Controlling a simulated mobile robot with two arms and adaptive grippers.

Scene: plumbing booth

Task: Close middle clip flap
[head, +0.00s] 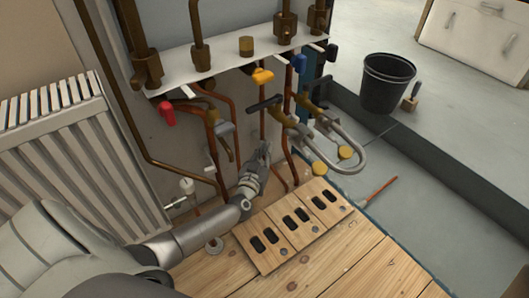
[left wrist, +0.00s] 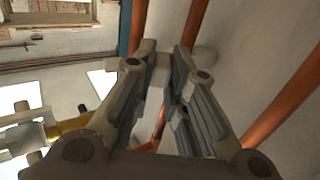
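My left gripper (head: 264,150) is low by the wall, at the lower part of the middle copper pipe (head: 262,120), below the yellow handle. In the left wrist view its fingertips (left wrist: 164,48) are a small distance apart. A pale piece (left wrist: 160,68) shows between the fingers, and I cannot tell whether they touch it. It may be part of the middle clip; the flap itself is not clearly seen and the gripper hides that spot in the head view. A white clip (head: 210,172) shows on the pipe to the left. My right gripper is not in view.
A wooden board with dark slots (head: 290,222) lies on the planks below the gripper. A white radiator (head: 70,150) stands at left. A black bucket (head: 386,82) stands at right.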

